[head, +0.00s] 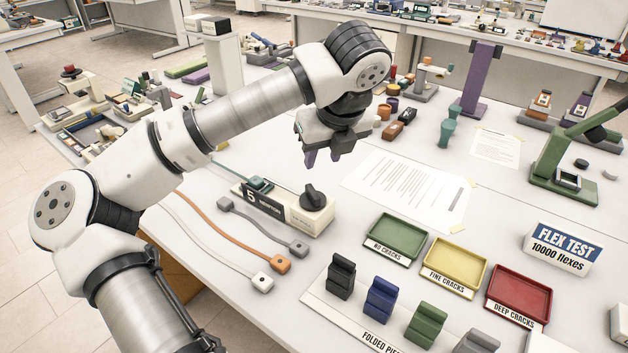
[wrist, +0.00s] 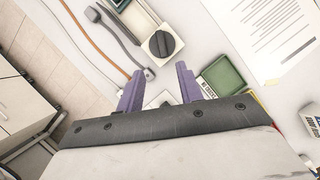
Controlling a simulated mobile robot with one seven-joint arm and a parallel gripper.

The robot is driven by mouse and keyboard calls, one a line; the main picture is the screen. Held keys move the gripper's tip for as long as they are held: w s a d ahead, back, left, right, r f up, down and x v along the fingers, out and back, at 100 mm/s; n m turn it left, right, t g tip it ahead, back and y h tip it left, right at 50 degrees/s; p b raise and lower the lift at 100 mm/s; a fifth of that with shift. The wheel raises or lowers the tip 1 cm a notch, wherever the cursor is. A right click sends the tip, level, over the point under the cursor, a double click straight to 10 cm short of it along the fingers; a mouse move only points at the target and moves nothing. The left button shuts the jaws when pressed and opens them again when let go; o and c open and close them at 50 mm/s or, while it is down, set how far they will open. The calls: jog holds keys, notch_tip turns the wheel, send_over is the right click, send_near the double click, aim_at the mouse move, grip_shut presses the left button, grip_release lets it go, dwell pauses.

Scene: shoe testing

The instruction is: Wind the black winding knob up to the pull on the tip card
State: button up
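The black winding knob (head: 313,197) sits on the right end of a cream box (head: 305,218) with a black panel marked 5. In the wrist view the knob (wrist: 160,44) is ahead of the fingers, its ridge slanted. My gripper (head: 322,158) is above and beyond the box, apart from the knob. Its purple fingers (wrist: 158,86) are spread, with nothing between them. No sheet is clearly marked as the tip card; a large printed sheet (head: 410,187) lies right of the box and a smaller one (head: 495,146) farther back. Their text is too small to read.
Grey, orange (head: 213,230) and white straps lie left of the box. Green (head: 397,238), yellow (head: 455,262) and red (head: 518,292) trays stand to the right. Folded pieces (head: 380,300) stand in front. Small cups and blocks (head: 392,132) are behind my gripper.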

aim_at(313, 191)
jog(key=p+x, duration=0.3)
jog(key=x, duration=0.9)
jog(key=shift+f+p, duration=0.4)
jog(key=shift+c, duration=0.2)
grip_shut()
